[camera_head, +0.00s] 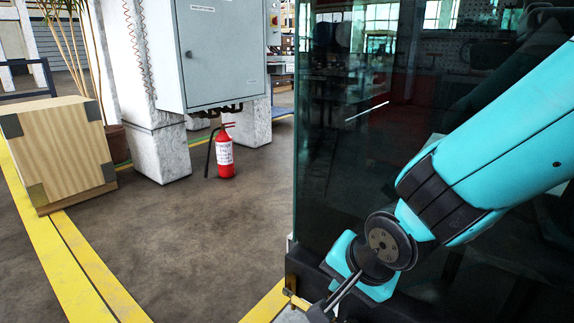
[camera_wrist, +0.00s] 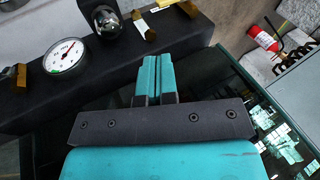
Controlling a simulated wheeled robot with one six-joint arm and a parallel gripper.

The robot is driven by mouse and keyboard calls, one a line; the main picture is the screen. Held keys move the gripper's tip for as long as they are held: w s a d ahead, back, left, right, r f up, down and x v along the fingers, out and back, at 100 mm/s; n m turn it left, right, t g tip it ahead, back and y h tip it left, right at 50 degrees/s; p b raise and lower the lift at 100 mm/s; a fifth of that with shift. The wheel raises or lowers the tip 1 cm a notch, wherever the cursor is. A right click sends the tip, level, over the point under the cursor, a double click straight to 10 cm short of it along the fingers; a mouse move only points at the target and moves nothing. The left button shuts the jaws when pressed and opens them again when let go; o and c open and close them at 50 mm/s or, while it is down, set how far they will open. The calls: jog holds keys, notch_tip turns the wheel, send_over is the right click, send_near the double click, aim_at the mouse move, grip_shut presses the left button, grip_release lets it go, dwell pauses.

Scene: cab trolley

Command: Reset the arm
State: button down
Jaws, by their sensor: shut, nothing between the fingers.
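My gripper (camera_wrist: 152,64) shows in the wrist view with its two teal fingers side by side and closed together, nothing between them. It is over a black panel (camera_wrist: 110,70) that carries a round white gauge (camera_wrist: 65,56) with a red needle. In the head view my teal arm comes in from the right, in front of dark glass (camera_head: 350,130), and bends down to the bottom edge. The gripper fingers cannot be made out clearly there.
A dark round knob (camera_wrist: 107,20) and brass-coloured tags (camera_wrist: 145,28) are close to the fingers. A red fire extinguisher (camera_head: 224,152) stands beneath a grey cabinet (camera_head: 222,55). A wooden crate (camera_head: 60,153) is at left by yellow floor lines (camera_head: 95,278). The floor between is clear.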

jog(key=s+d+r+n+g+y, duration=0.1)
jog(key=s+d+r+n+g, duration=0.15)
jog(key=s+r+n, duration=0.4)
jog(key=s+d+r+n+g, duration=0.2)
jog(key=s+d+r+n, duration=0.15)
jog(key=s+n, duration=0.45)
notch_tip(320, 180, up, 34)
jog(key=p, duration=3.4)
jog(key=shift+s+a+f+m, duration=0.15)
jog(key=shift+s+a+m, duration=0.05)
jog(key=shift+a+m, duration=0.15)
